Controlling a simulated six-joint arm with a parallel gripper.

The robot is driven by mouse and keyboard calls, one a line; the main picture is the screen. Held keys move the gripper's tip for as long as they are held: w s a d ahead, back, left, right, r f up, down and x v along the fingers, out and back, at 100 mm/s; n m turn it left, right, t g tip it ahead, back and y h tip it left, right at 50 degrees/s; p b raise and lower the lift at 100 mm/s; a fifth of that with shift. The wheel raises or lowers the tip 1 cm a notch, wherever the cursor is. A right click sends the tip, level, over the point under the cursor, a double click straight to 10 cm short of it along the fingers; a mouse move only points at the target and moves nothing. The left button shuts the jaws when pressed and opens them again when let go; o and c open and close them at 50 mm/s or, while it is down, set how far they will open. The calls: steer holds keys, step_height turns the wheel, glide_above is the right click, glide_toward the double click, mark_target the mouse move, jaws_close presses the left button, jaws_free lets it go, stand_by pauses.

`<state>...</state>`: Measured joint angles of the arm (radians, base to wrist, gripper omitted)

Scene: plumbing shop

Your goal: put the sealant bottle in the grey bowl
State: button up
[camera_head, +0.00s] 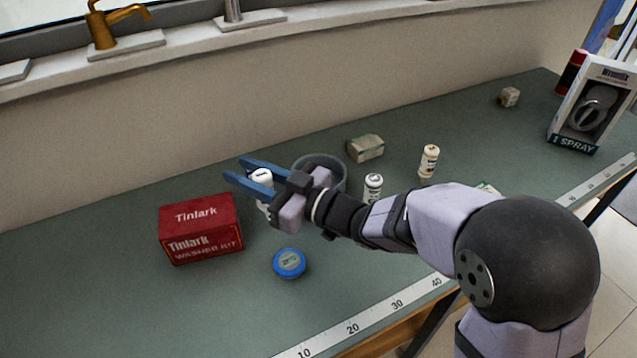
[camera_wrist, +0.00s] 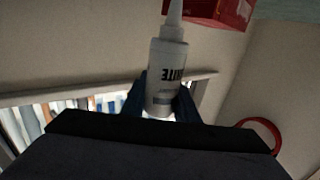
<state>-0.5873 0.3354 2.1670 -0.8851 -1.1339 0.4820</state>
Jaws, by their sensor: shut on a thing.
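My gripper (camera_head: 240,171) is shut on the white sealant bottle (camera_head: 262,177), which shows partly between its blue fingers. In the wrist view the bottle (camera_wrist: 165,70) has a pale tapered nozzle and dark lettering, and sits between the two dark fingers (camera_wrist: 160,100). The grey bowl (camera_head: 336,163) stands on the green bench just right of and behind the gripper, partly hidden by it. The bottle is left of the bowl, outside it. I cannot tell its exact height above the bench.
A red washer-kit box (camera_head: 200,230) stands left of the gripper; a blue round tin (camera_head: 289,263) lies in front. Two small white bottles (camera_head: 373,185) (camera_head: 429,158) and a worn carton (camera_head: 366,148) are right of the bowl. A boxed shower spray (camera_head: 592,105) stands far right.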

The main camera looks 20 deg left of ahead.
steer(key=w+d+r+m+t+h, duration=0.2)
steer(key=w+m+t, duration=0.1)
steer(key=w, duration=0.4)
steer(key=w+d+r+m+t+h, duration=0.1)
steer(key=w+r+m+t+h, duration=0.1)
steer(key=w+r+t, duration=0.3)
steer(key=w+d+m+t+h, duration=0.2)
steer(key=w+m+h, duration=0.1)
steer(key=w, duration=0.5)
step_height(320, 180, down, 14)
steer(key=w+d+t+p, duration=0.1)
steer(key=shift+w+m+h, duration=0.3)
steer(key=shift+w+m, duration=0.05)
steer(key=shift+m, duration=0.05)
steer(key=shift+f, duration=0.2)
steer(key=o, duration=1.1)
steer(key=shift+r, duration=0.1)
